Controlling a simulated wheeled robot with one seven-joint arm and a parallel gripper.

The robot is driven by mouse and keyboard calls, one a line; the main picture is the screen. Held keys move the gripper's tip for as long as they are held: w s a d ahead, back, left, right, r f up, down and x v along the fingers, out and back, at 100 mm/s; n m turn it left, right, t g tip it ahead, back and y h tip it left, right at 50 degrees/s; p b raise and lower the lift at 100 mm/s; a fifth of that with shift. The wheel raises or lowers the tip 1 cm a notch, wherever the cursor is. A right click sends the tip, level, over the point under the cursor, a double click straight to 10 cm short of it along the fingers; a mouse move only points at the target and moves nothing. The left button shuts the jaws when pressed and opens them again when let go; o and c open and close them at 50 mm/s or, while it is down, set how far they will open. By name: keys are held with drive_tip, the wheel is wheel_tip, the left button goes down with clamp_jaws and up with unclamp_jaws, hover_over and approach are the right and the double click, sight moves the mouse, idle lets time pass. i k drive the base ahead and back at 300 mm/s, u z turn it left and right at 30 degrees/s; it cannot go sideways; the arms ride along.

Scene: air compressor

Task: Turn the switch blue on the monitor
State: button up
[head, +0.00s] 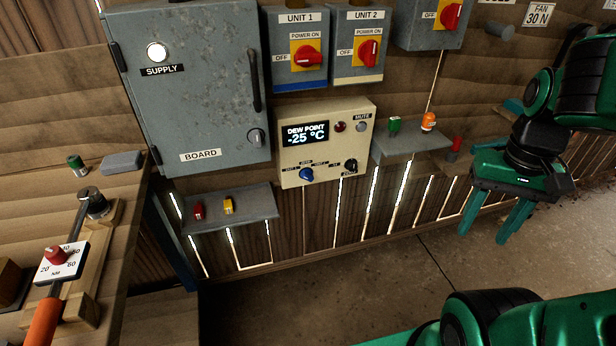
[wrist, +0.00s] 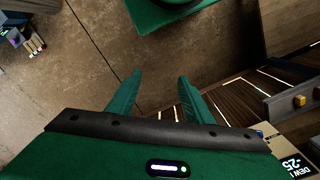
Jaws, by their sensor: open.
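The monitor (head: 325,118) is a cream box on the wooden wall, with a black display reading "DEW POINT -25 °C". Its blue switch (head: 306,174) is a round knob at the lower left of its face. A black knob (head: 350,166) sits at the lower right. A dark red lamp and a grey button labelled MUTE are above. My gripper (head: 496,217) is open and empty, right of the monitor and well apart from it, fingers pointing down. In the wrist view the open fingers (wrist: 160,100) have only floor and wall between them; the monitor's corner (wrist: 297,150) shows at lower right.
Another shelf (head: 245,207) below holds a red and a yellow item. The grey BOARD cabinet (head: 190,90) is on the left. UNIT boxes (head: 296,75) hang above. Floor space in front is open.

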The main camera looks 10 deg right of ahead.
sight(306, 175)
drive_tip(key=z, duration=1.05)
drive_tip(key=k, duration=1.65)
drive_tip(key=u, duration=1.25)
drive_tip(key=i, duration=1)
drive_tip(key=z, duration=0.05)
